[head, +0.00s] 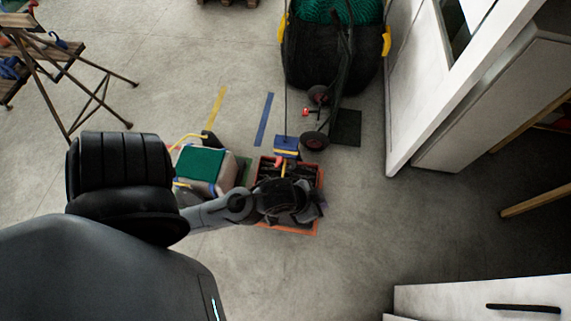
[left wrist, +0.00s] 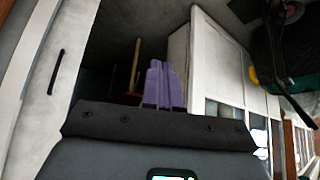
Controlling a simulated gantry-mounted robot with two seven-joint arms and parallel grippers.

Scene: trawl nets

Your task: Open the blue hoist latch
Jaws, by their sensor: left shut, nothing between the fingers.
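A blue block with a yellow edge (head: 286,146) hangs at the end of a thin dark line, above the far edge of an orange crate. A small red-orange part (head: 280,161) shows just below it. I take this to be the hoist piece, but the latch itself is too small to make out. My left gripper (head: 318,207) is over the crate, nearer to me than the blue block and apart from it. In the left wrist view its purple fingers (left wrist: 164,86) are together and empty, and the blue block does not show there. My right gripper is not in view.
The orange crate (head: 318,185) holds dark items. A bin with a green top (head: 200,165) stands left of it. A wheeled frame (head: 318,120) and a green net bundle (head: 335,45) are behind. White cabinets (head: 480,290) stand at right.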

